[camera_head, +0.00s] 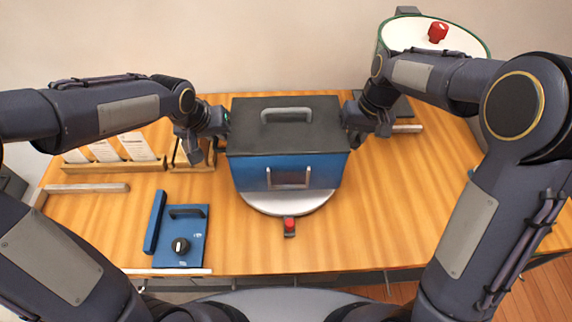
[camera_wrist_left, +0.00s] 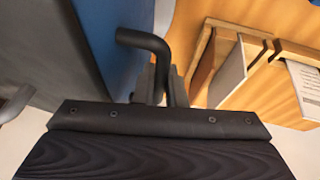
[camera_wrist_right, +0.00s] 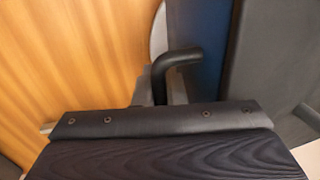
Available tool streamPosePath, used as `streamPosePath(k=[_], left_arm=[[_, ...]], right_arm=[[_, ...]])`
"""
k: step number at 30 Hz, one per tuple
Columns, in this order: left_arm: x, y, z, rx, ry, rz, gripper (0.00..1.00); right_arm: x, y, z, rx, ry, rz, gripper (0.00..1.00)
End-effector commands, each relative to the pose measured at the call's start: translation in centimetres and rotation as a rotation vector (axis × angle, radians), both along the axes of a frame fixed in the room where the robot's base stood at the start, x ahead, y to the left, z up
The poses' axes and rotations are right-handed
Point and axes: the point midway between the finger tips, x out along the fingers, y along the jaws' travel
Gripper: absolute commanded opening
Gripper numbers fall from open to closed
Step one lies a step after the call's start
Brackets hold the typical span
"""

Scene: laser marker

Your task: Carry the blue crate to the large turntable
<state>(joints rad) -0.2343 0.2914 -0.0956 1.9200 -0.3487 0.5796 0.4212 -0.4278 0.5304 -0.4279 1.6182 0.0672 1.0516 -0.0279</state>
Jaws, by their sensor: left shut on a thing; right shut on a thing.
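The blue crate (camera_head: 260,174), with a dark grey lid (camera_head: 285,120) and a front handle, is level at the middle of the table. A pale round turntable disc (camera_head: 291,204) shows under its front edge; I cannot tell whether the crate touches it. My left gripper (camera_head: 222,128) is shut on the black side handle (camera_wrist_left: 150,45) at the crate's left. My right gripper (camera_head: 358,126) is shut on the opposite side handle (camera_wrist_right: 178,60). The fingertips are largely hidden. A larger round white top with a green rim (camera_head: 403,35) stands at the back right.
A red knob (camera_head: 290,225) sticks out before the pale disc. A blue panel with a black dial (camera_head: 182,235) lies at the front left. Wooden card racks (camera_head: 115,166) stand at the back left. The table right of the crate is mostly clear.

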Motion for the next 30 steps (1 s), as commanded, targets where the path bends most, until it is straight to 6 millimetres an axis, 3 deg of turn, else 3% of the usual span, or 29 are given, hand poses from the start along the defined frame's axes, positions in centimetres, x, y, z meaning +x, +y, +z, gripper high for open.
streamPosePath(k=[26,27,30], left_arm=[[0.1,0.1,-5.1,0.000,-0.003,0.001,0.00],[0.0,0.1,-4.7,0.001,-0.001,0.001,0.16],[0.0,0.1,-4.7,0.001,0.000,0.001,0.29]], right_arm=[[0.1,-0.1,-5.1,-0.001,-0.002,-0.001,0.00],[0.0,-0.1,-4.7,-0.001,-0.001,-0.001,0.16],[0.0,-0.1,-4.7,-0.001,0.000,-0.001,0.29]])
